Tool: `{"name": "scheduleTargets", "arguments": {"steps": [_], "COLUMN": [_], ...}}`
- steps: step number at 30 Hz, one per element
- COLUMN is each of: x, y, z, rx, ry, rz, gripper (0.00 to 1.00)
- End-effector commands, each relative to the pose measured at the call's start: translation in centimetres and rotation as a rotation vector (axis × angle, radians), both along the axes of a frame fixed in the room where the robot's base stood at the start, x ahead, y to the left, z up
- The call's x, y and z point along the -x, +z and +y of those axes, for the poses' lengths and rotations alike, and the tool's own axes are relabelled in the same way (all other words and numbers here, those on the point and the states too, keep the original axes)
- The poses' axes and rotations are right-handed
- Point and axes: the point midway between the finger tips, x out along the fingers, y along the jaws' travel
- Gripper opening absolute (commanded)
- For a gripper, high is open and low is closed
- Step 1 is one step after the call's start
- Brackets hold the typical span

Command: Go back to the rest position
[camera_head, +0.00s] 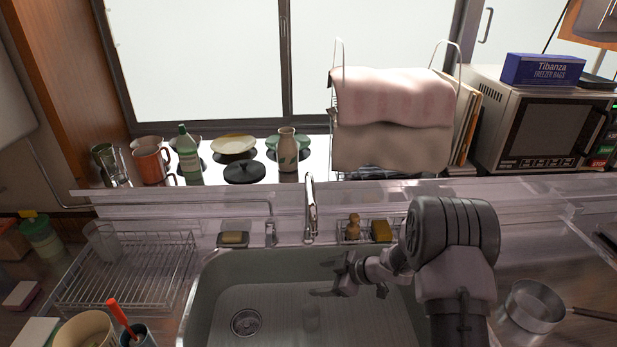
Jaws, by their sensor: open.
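My gripper (328,279) is over the sink basin (265,297), pointing left, with its fingers apart and nothing between them. My arm comes in from the lower right, over the right side of the sink. A faucet (311,210) stands at the sink's back edge, beyond my gripper. A clear object, perhaps a glass (311,316), seems to stand in the basin below the fingers; it is too faint to be sure.
A wire dish rack (130,272) with a clear glass (103,240) stands left of the sink. A metal pot (534,305) sits at right. A sponge caddy (368,232) is behind my gripper. Cups and bottles line the window ledge. A microwave (545,130) stands back right.

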Motion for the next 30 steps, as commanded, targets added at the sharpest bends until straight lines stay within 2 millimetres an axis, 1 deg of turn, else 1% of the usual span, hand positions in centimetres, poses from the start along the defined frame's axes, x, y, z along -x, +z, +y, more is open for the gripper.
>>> {"name": "scheduleTargets", "arguments": {"steps": [1, 2, 4, 5, 6, 7, 8, 9, 10, 11, 12, 13, 14, 15, 17, 18, 21, 24, 25, 27, 30], "x": [-1.4, -2.2, -3.8, -4.3, -4.6, -4.4, -3.8, -2.1, -0.3, 1.9, 5.5, 8.5, 11.6, 15.8, 21.4, 24.6, 30.5, 33.5, 34.0, 34.5, 34.5], "y": [2.5, 4.1, 8.4, 10.5, 13.7, 16.3, 19.1, 22.6, 25.0, 27.0, 29.1, 30.2, 30.9, 31.3, 31.2, 30.8, 29.9, 29.4, 29.3, 29.2, 29.2], "z": [-0.8, -1.4, -3.3, -4.3, -5.9, -7.2, -8.6, -10.4, -11.8, -12.9, -14.0, -14.5, -14.6, -14.3, -13.0, -11.7, -8.7, -6.6, -6.3, -5.9, -5.9], "rx": [0.020, 0.034, 0.066, 0.077, 0.092, 0.101, 0.107, 0.107, 0.099, 0.086, 0.058, 0.029, -0.003, -0.052, -0.128, -0.177, -0.273, -0.325, -0.334, -0.342, -0.342], "ry": [-0.069, -0.120, -0.258, -0.329, -0.435, -0.525, -0.621, -0.757, -0.859, -0.959, -1.084, -1.169, -1.244, -1.324, -1.403, -1.432, -1.450, -1.441, -1.439, -1.435, -1.436], "rz": [-0.031, -0.050, -0.091, -0.107, -0.127, -0.139, -0.145, -0.140, -0.126, -0.101, -0.053, -0.005, 0.052, 0.138, 0.271, 0.359, 0.537, 0.640, 0.657, 0.676, 0.678], "gripper": [0.74, 0.74, 0.74, 0.74, 0.74, 0.74, 0.74, 0.74, 0.74, 0.74, 0.74, 0.74, 0.74, 0.74, 0.74, 0.74, 0.74, 0.74, 0.74, 0.74, 0.74]}}
